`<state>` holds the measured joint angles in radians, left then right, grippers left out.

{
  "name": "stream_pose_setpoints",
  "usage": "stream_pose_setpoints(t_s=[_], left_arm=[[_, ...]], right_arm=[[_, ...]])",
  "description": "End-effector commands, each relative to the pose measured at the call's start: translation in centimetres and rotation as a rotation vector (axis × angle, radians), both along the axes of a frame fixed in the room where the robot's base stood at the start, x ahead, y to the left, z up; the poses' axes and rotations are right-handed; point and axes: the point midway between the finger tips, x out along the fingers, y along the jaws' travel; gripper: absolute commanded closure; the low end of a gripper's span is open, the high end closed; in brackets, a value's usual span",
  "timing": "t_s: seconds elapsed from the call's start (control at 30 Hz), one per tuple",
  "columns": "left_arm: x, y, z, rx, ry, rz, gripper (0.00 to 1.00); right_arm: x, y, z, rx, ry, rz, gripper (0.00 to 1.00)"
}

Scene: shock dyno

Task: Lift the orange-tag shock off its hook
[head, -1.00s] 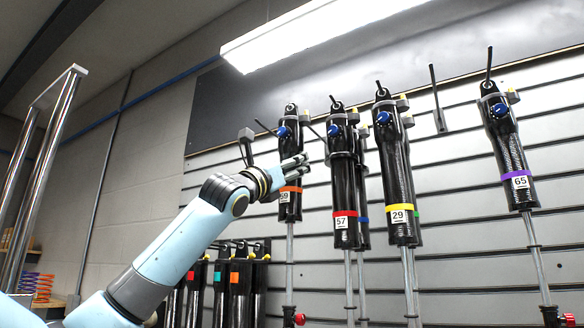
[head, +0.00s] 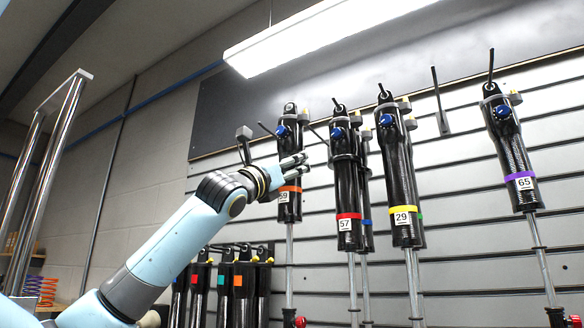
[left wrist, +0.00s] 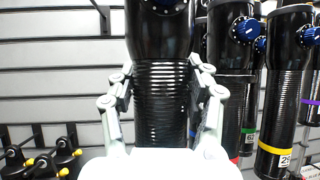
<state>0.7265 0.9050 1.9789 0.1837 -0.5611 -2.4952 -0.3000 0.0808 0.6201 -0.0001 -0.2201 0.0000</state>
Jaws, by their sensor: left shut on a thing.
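The orange-tag shock (head: 289,205), black with a blue knob and a label reading 59, hangs upright at the left end of the row on the slatted wall. My left gripper (head: 297,167) is shut on its black body, just above the orange band. In the left wrist view the ribbed body of this shock (left wrist: 160,95) stands between the two fingers of my left gripper (left wrist: 162,85). Its top eye (head: 290,108) shows in the head view; I cannot tell whether it is still on its hook. My right gripper is not in view.
Close to the right hang the red-tag shock 57 (head: 347,190), the yellow-tag shock 29 (head: 402,180) and, farther off, the purple-tag shock 65 (head: 513,150). An empty hook (head: 440,105) sticks out between them. Several shorter black shocks (head: 243,285) hang below left.

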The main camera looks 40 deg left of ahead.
Motion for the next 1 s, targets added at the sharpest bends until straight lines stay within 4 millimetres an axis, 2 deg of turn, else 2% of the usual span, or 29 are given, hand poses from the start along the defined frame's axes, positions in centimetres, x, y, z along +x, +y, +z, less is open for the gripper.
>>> stream_pose_setpoints(t_s=[0.57, 1.0], left_arm=[[-1.0, -0.2, 0.2, 0.005, -0.007, 0.000, 1.00], [-4.4, -0.9, 0.0, 0.002, -0.007, 0.002, 1.00]], right_arm=[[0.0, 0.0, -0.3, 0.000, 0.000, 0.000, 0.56], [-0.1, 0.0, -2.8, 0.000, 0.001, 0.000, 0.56]])
